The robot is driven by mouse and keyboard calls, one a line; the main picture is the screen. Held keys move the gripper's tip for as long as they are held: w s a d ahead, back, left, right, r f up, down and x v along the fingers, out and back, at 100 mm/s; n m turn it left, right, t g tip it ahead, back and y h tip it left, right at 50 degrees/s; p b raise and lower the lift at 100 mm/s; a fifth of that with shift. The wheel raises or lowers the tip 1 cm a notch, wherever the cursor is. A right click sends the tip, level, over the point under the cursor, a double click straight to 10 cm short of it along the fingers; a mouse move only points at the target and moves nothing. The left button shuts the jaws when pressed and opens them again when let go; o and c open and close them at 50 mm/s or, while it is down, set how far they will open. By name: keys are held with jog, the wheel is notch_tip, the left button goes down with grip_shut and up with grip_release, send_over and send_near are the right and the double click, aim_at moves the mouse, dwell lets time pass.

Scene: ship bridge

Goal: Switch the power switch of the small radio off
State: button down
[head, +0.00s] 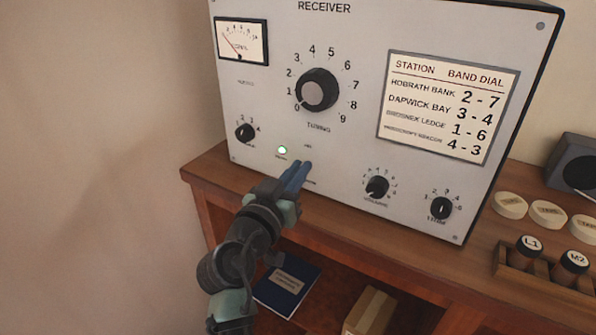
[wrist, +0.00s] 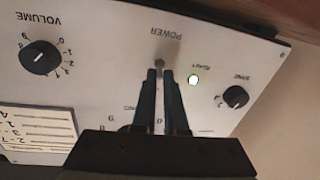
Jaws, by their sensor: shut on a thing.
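The radio is a light grey panel marked RECEIVER (head: 350,130) on a wooden desk. Its power switch (wrist: 160,63) is a small grey toggle near the POWER lettering in the wrist view. In the head view my fingers hide the switch. My gripper (head: 301,166) is at the lower part of the panel, and its dark fingertips (wrist: 160,73) are closed around the switch, with only a thin gap between them. A green lamp (head: 282,150) beside the switch is lit; it shows bright in the wrist view (wrist: 193,80). I cannot tell which way the toggle points.
Near my gripper are the volume knob (head: 377,187), another small knob (head: 245,133) and the large tuning knob (head: 317,90). At right on the desk (head: 215,165) are pale discs (head: 548,213), a rack of labelled pegs (head: 540,275) and a dark speaker box (head: 575,165). A blue book (head: 287,285) lies below.

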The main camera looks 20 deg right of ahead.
jog(key=shift+f+b, duration=0.25)
jog(key=shift+b, duration=0.45)
jog(key=f+t+h+b, duration=0.1)
jog(key=b, duration=0.5)
jog(key=shift+f, duration=0.1)
jog(key=f+t+h+b, duration=0.1)
jog(key=t+h+b, duration=0.1)
jog(key=b, duration=1.2)
jog(key=shift+f+n+b, duration=0.1)
jog(key=shift+n+b, duration=0.3)
jog(key=t+b, duration=0.1)
jog(key=b, duration=0.4)
jog(key=t+h+b, duration=0.1)
jog(key=b, duration=0.4)
jog(key=shift+d+f+n, duration=0.15)
jog(key=shift+f+n, duration=0.15)
jog(key=shift+f, duration=0.05)
jog(key=b, duration=0.3)
jog(key=shift+w+t+h, duration=0.1)
jog(key=shift+t+h, duration=0.2)
jog(key=shift+h, duration=0.1)
jog(key=b, duration=0.3)
jog(key=shift+d+r+t, duration=0.1)
jog(key=shift+t, duration=0.3)
jog(key=shift+r+b, duration=0.15)
jog(key=shift+b, duration=0.4)
jog(key=c, duration=1)
grip_release()
jog(key=shift+n, duration=0.3)
